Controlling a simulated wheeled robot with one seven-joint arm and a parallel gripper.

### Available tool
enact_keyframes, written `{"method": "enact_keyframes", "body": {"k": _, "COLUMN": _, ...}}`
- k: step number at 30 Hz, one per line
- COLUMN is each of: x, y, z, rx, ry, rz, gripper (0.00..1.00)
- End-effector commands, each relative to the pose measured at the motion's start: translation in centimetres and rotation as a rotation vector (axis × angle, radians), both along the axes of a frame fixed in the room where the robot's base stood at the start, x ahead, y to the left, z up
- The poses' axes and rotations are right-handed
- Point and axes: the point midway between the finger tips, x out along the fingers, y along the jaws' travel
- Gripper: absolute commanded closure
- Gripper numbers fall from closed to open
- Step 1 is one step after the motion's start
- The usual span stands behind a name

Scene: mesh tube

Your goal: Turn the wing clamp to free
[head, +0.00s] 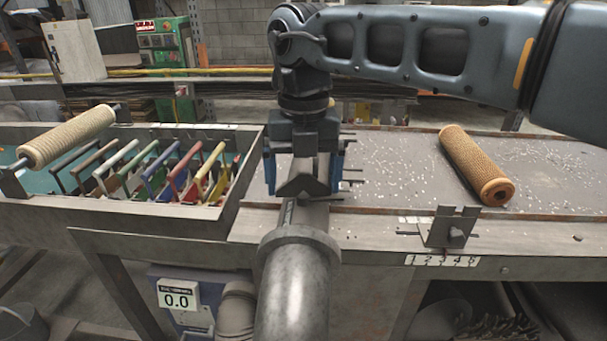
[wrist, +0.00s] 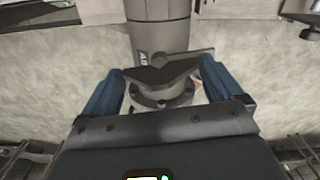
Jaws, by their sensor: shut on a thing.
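The wing clamp (head: 303,188) is a dark grey two-winged piece above a thick grey metal pipe (head: 292,285) in the middle of the head view. In the wrist view, the wing clamp (wrist: 158,76) sits on a round base with bolt holes. My gripper (head: 304,172) points down from above, its two blue fingers on either side of the wings. The wrist view shows my gripper (wrist: 162,70) with a finger at each end of the wings, shut on them. A bar beside the clamp reaches right behind the right finger. The exact contact is partly hidden.
On the left a trough (head: 130,215) holds several coloured-handled frames, with a beige mesh roll (head: 68,135) across it. An orange mesh tube (head: 476,165) lies on the right tabletop, which is strewn with chips. A bracket (head: 450,228) stands above a number scale. A display (head: 177,300) reads 0.0.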

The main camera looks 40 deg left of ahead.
Motion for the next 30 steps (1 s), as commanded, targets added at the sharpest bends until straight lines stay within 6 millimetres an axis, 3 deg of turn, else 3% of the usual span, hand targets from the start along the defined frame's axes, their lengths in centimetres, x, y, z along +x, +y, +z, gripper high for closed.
{"method": "enact_keyframes", "body": {"k": 9, "x": 0.13, "y": 0.05, "z": 0.18, "rx": 0.003, "ry": -0.004, "rz": -0.130, "gripper": 0.37}}
{"method": "enact_keyframes", "body": {"k": 26, "x": 0.13, "y": 0.04, "z": 0.18, "rx": 0.003, "ry": -0.004, "rz": -0.160, "gripper": 0.37}}
{"method": "enact_keyframes", "body": {"k": 27, "x": 0.13, "y": 0.04, "z": 0.19, "rx": 0.003, "ry": -0.004, "rz": -0.160, "gripper": 0.05}}
{"method": "enact_keyframes", "body": {"k": 30, "x": 0.12, "y": 0.03, "z": 0.15, "rx": 0.002, "ry": -0.003, "rz": -0.159, "gripper": 0.00}}
